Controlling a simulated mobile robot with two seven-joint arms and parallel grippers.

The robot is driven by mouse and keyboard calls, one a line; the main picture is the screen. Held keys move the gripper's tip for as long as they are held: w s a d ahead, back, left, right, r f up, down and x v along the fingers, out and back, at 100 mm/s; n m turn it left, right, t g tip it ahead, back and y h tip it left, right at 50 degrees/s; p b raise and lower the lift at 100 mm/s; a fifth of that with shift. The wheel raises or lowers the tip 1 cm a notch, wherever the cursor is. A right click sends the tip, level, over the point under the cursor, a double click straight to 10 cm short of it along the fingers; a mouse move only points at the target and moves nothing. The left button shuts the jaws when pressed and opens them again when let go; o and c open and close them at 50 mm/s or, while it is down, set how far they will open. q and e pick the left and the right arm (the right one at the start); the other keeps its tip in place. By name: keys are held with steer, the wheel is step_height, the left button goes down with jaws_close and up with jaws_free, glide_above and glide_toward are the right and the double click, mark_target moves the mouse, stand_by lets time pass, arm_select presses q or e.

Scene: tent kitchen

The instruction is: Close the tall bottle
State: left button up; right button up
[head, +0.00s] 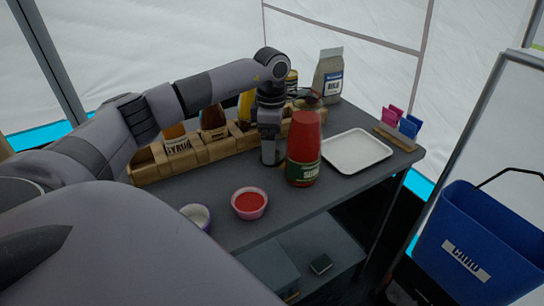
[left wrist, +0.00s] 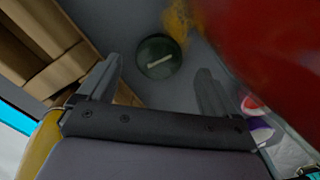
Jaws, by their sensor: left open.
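The tall bottle (head: 303,160) is red with a dark green label and stands upright on the dark table. Its red body fills the upper right of the left wrist view (left wrist: 275,45). My left gripper (head: 271,158) points down just left of the bottle. In the left wrist view its two fingers (left wrist: 159,68) are apart. A round dark green lid (left wrist: 158,46) with a pale bar across it lies on the table beyond and between the fingertips, untouched as far as I see. The lid is hidden in the head view. My right gripper is out of view.
A wooden rack (head: 148,172) with several bottles stands behind the gripper. A white tray (head: 357,151) lies right of the bottle, and a pink bowl of red stuff (head: 249,203) is in front. A blue bin (head: 480,240) hangs at the right.

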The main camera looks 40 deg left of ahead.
arm_select(q)
steer(key=shift+f, duration=1.4)
steer(key=shift+c, duration=0.2)
steer(key=c, duration=1.1)
steer(key=shift+c, duration=0.2)
steer(key=shift+r, duration=0.1)
step_height(320, 180, up, 20)
steer(key=p, duration=0.2)
